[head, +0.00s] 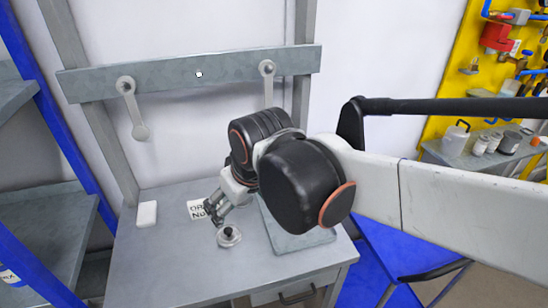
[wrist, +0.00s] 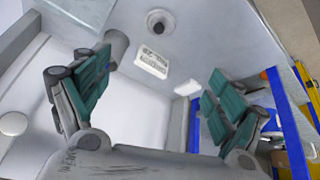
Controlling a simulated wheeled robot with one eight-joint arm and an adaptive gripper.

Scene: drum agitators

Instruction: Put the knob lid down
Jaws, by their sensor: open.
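The knob lid (head: 228,237) is a grey disc with a dark knob, lying flat on the grey worktable. In the wrist view the lid (wrist: 160,22) is at the top, beyond the fingertips and not between them. My gripper (head: 212,210) is just behind and left of the lid in the head view, low over the table. In the wrist view my gripper (wrist: 160,67) has its two green-padded fingers wide apart with nothing held. My arm hides part of the table to the right.
A printed white card (head: 197,211) is beside my gripper. A white block (head: 147,214) lies at the table's left. A grey plate (head: 300,239) lies right of the lid. A wall beam (head: 190,76) carries two hanging levers. The table's front left is clear.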

